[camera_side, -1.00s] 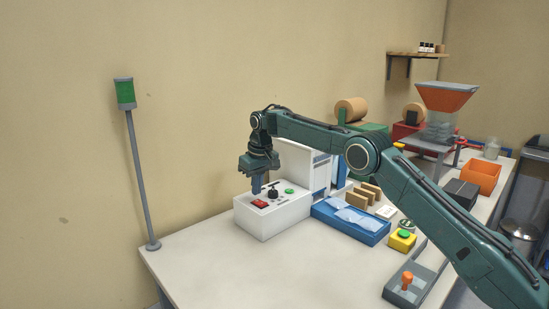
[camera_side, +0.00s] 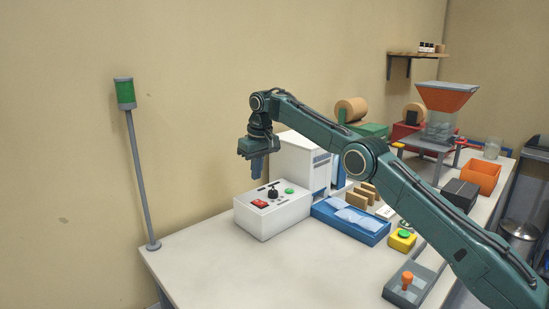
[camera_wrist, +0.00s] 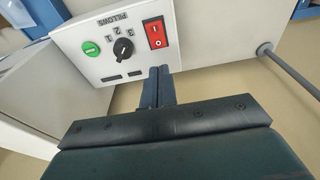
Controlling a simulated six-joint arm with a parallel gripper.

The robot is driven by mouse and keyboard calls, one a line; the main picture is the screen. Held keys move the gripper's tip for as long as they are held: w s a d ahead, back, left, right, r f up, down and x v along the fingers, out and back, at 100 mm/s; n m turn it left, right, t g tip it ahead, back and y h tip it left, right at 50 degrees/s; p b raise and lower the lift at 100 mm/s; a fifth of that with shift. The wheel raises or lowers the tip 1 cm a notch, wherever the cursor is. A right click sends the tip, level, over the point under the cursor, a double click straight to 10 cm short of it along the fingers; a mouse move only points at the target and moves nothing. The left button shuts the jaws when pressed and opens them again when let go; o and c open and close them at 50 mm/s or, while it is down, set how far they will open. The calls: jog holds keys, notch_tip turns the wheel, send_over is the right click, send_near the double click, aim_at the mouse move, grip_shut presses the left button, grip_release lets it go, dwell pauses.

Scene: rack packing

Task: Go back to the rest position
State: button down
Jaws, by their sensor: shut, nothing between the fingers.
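My gripper (camera_side: 257,168) is shut and empty, pointing down in the air above the white control box (camera_side: 272,220). In the wrist view its closed fingers (camera_wrist: 158,75) show in front of the box's panel. The panel carries a red rocker switch (camera_wrist: 156,33), a black rotary knob (camera_wrist: 123,48) and a green button (camera_wrist: 91,48), under the label "PILLOWS". The gripper is apart from the box in the side view.
A green lamp (camera_side: 125,93) on a grey pole stands at the table's left. Right of the box are a blue tray (camera_side: 350,227) with pale packets, a yellow button box (camera_side: 402,241) and an orange bin (camera_side: 481,176). The front-left tabletop (camera_side: 215,268) is clear.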

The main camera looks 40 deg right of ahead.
jog(key=shift+r, duration=0.1)
jog(key=s+a+r+t, duration=0.1)
jog(key=s+r, duration=0.7)
jog(key=s, duration=0.3)
jog(key=s+a+r+t, duration=0.1)
jog(key=s+a+r, duration=0.1)
jog(key=s+r, duration=0.7)
jog(key=s+f, duration=0.3)
jog(key=s, duration=0.6)
jog(key=s+f+t, duration=0.1)
jog(key=s+f, duration=0.3)
jog(key=s, duration=0.6)
jog(key=s+f, duration=0.4)
jog(key=s, duration=0.6)
jog(key=shift+d+f+t, duration=0.15)
jog(key=shift+d+t, duration=0.1)
jog(key=shift+t, duration=0.15)
